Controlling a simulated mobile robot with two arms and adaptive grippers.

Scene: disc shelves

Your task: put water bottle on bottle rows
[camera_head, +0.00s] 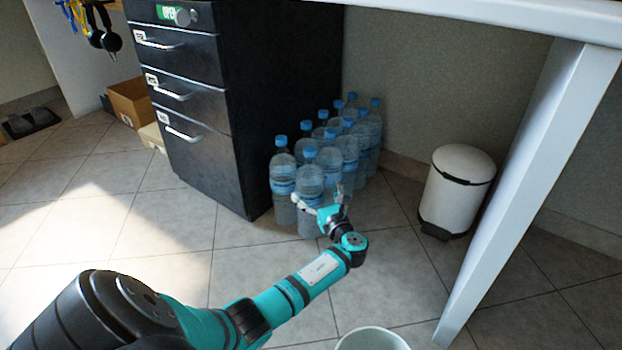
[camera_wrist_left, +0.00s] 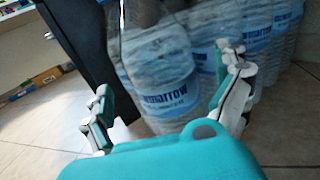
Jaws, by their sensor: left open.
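Clear water bottles with blue caps stand upright in rows on the tiled floor, beside the black drawer cabinet. The nearest water bottle (camera_head: 310,182) is at the front of the rows. My left gripper (camera_head: 318,206) is at this front bottle, low on its body. In the left wrist view the bottle (camera_wrist_left: 160,75) stands between the two spread fingers of the gripper (camera_wrist_left: 165,100), its blue label facing me. The fingers are open and I see no firm grip. My right gripper is not in view.
The black drawer cabinet (camera_head: 240,90) stands directly left of the bottles. A white bin (camera_head: 456,190) stands to the right, near a white table leg (camera_head: 540,180). A white round container (camera_head: 372,340) shows at the bottom edge.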

